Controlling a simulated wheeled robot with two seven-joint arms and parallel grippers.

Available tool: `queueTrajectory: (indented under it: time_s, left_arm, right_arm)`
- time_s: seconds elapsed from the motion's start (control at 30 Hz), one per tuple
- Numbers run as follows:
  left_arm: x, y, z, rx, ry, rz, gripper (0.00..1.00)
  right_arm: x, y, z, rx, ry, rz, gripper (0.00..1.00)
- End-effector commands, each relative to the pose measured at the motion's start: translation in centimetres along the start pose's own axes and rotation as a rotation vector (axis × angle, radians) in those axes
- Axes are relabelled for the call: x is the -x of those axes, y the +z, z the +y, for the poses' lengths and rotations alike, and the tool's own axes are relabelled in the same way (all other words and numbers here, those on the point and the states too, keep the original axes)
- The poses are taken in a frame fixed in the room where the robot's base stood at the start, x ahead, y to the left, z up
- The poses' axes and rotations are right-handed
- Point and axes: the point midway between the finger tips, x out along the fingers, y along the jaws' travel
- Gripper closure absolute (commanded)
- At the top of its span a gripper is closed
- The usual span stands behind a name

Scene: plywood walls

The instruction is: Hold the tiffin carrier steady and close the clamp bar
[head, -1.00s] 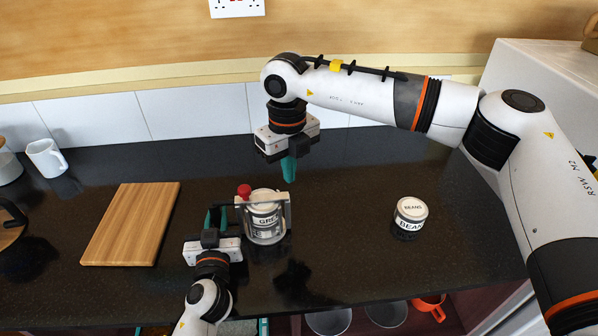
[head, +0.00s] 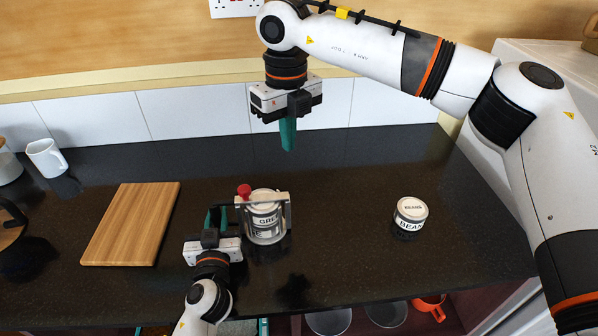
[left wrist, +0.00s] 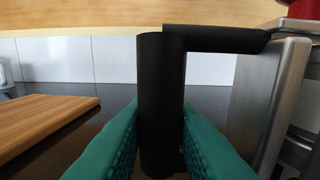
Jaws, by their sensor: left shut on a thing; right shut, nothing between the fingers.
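The tiffin carrier (head: 265,232) stands upright on the dark counter, a metal frame around pale labelled tins. A grey bar (head: 270,199) spans its top, with a red knob (head: 244,190) at the left end; I cannot tell whether it is latched. My left gripper (head: 217,216) is shut on the black side handle (left wrist: 162,100) of the carrier, left of the tins. In the left wrist view, the green fingers flank this handle, and the frame's metal side (left wrist: 270,105) is at right. My right gripper (head: 288,135) is shut and empty, raised behind and above the carrier, apart from it.
A wooden board (head: 132,224) lies to the left and a white mug (head: 46,158) stands at the far left. A labelled beans tin (head: 410,216) stands to the right. The counter between carrier and beans tin is clear. Bowls sit below the front edge.

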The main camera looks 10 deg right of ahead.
Motion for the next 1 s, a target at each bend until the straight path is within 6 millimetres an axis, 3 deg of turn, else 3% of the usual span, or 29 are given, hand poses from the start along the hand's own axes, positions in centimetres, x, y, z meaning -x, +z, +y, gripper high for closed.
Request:
queueTrajectory:
  time_s: [0.17, 0.2, 0.33, 0.73, 1.0]
  left_arm:
    - [0.0, 0.1, 0.0, 0.003, -0.001, -0.002, 1.00]
    - [0.0, 0.1, 0.0, 0.003, -0.001, -0.002, 0.75]
    - [0.0, 0.1, 0.0, 0.002, -0.001, -0.002, 0.54]
    - [0.8, 0.0, 0.0, 0.003, -0.001, 0.001, 0.53]
    - [6.1, -0.1, 0.0, 0.004, 0.001, 0.004, 0.53]
  right_arm:
    - [0.0, 0.0, 0.0, 0.000, 0.000, 0.000, 1.00]
    - [0.0, 0.0, 0.0, 0.000, 0.000, 0.000, 1.00]
    - [0.0, 0.0, 0.0, 0.000, 0.000, 0.000, 1.00]
    - [0.0, 0.0, 0.0, 0.000, 0.000, 0.000, 1.00]
    - [0.0, 0.0, 0.0, 0.000, 0.001, 0.000, 1.00]
